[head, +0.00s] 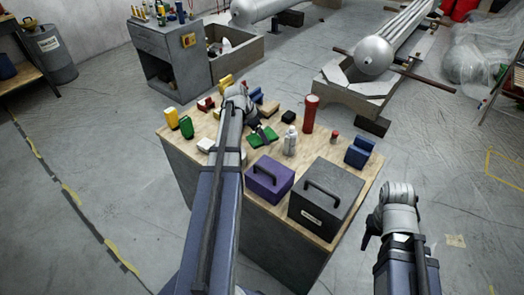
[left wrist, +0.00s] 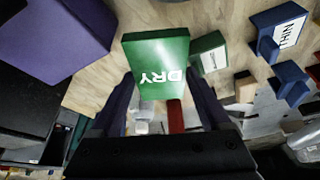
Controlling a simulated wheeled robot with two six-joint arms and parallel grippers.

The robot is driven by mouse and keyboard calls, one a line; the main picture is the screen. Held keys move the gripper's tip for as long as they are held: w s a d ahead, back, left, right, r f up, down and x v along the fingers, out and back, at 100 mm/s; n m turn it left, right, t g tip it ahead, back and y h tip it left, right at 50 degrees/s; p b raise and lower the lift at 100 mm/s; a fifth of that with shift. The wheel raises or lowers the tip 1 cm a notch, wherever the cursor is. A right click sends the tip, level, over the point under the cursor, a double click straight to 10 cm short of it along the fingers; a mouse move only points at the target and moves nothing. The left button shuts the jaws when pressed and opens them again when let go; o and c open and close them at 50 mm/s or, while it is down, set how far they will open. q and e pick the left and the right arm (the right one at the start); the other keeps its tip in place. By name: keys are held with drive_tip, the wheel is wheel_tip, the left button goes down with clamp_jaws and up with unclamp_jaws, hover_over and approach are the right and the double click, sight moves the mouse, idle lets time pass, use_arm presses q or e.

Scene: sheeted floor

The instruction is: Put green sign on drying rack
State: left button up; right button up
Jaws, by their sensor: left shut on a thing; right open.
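The green sign (left wrist: 150,62) with white "DRY" lettering fills the middle of the left wrist view, upside down. My left gripper (left wrist: 165,100) is shut on it, with one dark finger on each side. In the head view the green sign (head: 262,136) shows at the tip of my left arm, over the middle of the table. I cannot tell whether it touches the tabletop. My right gripper (head: 371,229) is open and empty, out past the table's right side. I cannot pick out the drying rack with certainty.
On the wooden table (head: 222,120) stand a purple toolbox (head: 269,180), a black toolbox (head: 325,195), a red cylinder (head: 310,114), a white bottle (head: 290,141), a blue block-like item (head: 359,152) and yellow and green containers (head: 186,126). Several small blocks crowd the back.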

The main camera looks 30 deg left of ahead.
sight(254, 140)
use_arm(q)
drive_tip(key=shift+f+b, duration=3.9)
drive_tip(key=shift+f, duration=0.5)
drive_tip(key=shift+r, duration=0.15)
drive_tip(key=o, duration=1.2)
drive_tip(key=p+v, duration=1)
drive_tip(key=v, duration=0.1)
drive_tip(key=shift+r+p, duration=0.2)
drive_tip(key=shift+p, duration=0.2)
drive_tip(key=shift+s+a+r+p, duration=0.1)
drive_tip(key=shift+s+r+p, duration=0.1)
drive_tip(key=shift+r+p, duration=0.1)
